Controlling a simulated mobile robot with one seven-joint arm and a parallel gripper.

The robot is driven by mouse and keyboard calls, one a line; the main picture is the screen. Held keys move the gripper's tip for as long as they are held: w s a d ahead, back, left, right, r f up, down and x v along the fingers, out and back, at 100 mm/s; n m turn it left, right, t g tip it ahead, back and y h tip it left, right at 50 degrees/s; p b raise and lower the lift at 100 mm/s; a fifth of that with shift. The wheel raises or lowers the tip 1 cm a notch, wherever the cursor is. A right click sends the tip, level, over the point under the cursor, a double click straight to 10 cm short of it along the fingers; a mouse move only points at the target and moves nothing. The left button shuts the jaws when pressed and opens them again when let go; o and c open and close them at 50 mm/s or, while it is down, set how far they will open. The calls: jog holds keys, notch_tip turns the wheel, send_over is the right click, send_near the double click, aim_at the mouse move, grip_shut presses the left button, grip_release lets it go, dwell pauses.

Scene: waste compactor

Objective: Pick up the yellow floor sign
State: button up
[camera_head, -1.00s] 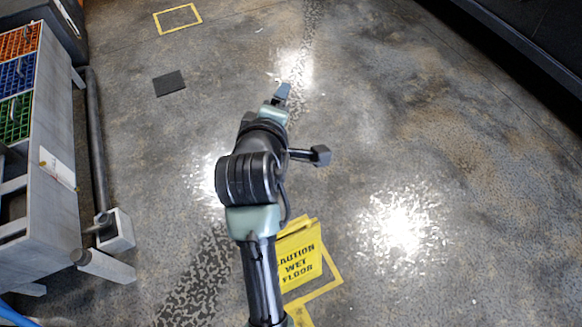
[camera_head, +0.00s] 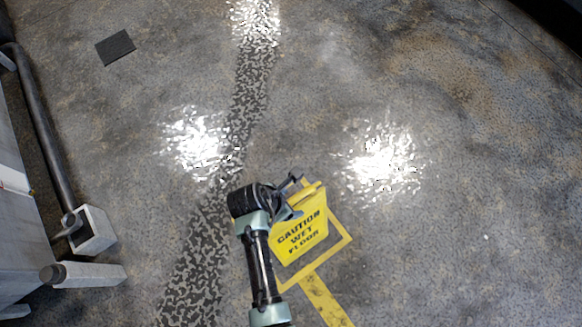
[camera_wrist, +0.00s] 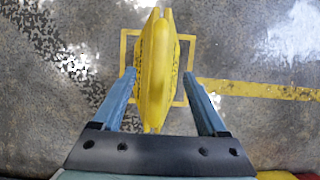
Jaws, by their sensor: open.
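The yellow floor sign (camera_head: 301,236) stands upright on the floor inside a yellow painted square (camera_head: 347,238). Its face reads "CAUTION WET FLOOR". My gripper (camera_head: 303,189) is at the sign's top edge in the head view, where the arm hides part of the sign's left side. In the wrist view the sign (camera_wrist: 155,72) is seen from above, its top ridge running between my two blue fingers (camera_wrist: 160,82). The fingers are open, one on each side of the sign, with a gap visible on both sides.
A grey bench with a pipe (camera_head: 48,135) and a white block (camera_head: 95,230) stands at the left. A dark flat square (camera_head: 115,47) lies on the floor at upper left. The floor right of the sign is clear.

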jog(key=b+x, duration=0.1)
jog(key=x, duration=0.2)
jog(key=b+x, duration=0.2)
jog(key=x, duration=0.1)
jog(key=shift+a, duration=0.2)
grip_shut()
dwell(1.1)
jog(key=shift+w+r, duration=0.1)
jog(key=shift+r, duration=0.1)
